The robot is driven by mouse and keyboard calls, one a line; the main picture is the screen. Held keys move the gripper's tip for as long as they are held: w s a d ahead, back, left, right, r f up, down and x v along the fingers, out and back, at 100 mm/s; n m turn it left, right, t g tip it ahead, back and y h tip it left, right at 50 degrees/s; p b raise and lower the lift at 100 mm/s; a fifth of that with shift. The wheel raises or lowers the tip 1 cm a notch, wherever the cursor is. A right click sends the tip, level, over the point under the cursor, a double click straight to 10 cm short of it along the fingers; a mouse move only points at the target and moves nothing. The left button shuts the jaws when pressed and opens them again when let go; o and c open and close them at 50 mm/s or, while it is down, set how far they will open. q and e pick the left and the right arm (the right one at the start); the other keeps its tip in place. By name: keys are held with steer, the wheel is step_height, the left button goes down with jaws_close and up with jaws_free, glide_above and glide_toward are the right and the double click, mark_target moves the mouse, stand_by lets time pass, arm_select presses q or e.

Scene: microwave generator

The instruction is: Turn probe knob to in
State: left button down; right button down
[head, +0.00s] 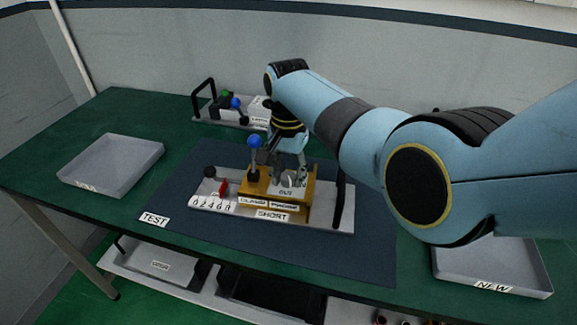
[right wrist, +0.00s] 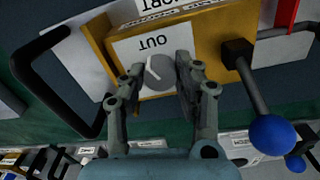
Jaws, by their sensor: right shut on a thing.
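The probe knob (right wrist: 158,74) is a round grey dial with a white pointer line, on the white top plate of the yellow box (head: 309,207). The word OUT (right wrist: 152,43) is printed beside it and appears upside down in the right wrist view. The pointer slants, and no IN mark can be made out. In the head view the fingers mostly hide the knob. My left gripper is not in view.
A blue-balled lever (head: 254,142) stands beside the fingers. A black handle (head: 338,200) rises at the unit's right end; a red switch (head: 223,187) is at left. A similar unit (head: 262,124) stands behind. Trays (head: 150,152) (head: 535,272) lie on the green table.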

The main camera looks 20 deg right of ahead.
mark_target(288, 175)
steer(key=n+p, duration=0.1)
steer(key=n, duration=0.1)
steer(key=shift+r+n, duration=0.15)
steer(key=shift+n, duration=0.25)
steer(key=n+p, duration=0.1)
steer(key=n, duration=0.2)
steer(key=shift+n, duration=0.3)
steer(key=n, duration=0.2)
steer(key=shift+n+p, duration=0.3)
steer(key=shift+p, duration=0.1)
steer(key=shift+n, duration=1.9)
steer(key=c, duration=0.9)
jaws_free()
steer(key=shift+c, duration=0.2)
step_height(288, 175, up, 12)
